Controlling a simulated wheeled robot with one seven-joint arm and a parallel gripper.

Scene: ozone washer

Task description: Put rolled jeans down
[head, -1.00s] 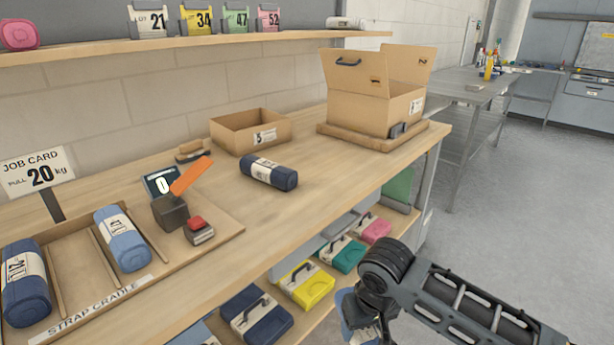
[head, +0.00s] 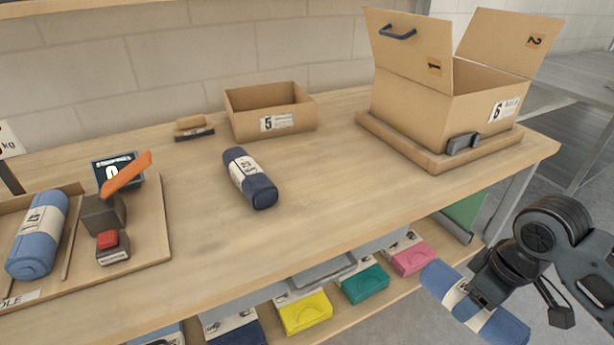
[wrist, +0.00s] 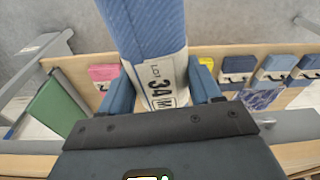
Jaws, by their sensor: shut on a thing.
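My gripper (head: 474,297) is shut on a blue rolled pair of jeans (head: 437,277) with a pale paper band. It holds the roll in front of the bench's right end, beyond the front edge. In the wrist view the roll (wrist: 145,27) stands between the fingers, and its band reads 34. A dark navy roll (head: 246,178) with a band lies in the middle of the bench top.
An open carton (head: 441,108) marked 6 stands on a wooden base at the back right. A low open box (head: 270,112) marked 5 is at the back. A device with an orange lever (head: 125,174) stands left. Folded items (head: 305,312) fill the shelf below. The front right bench top is clear.

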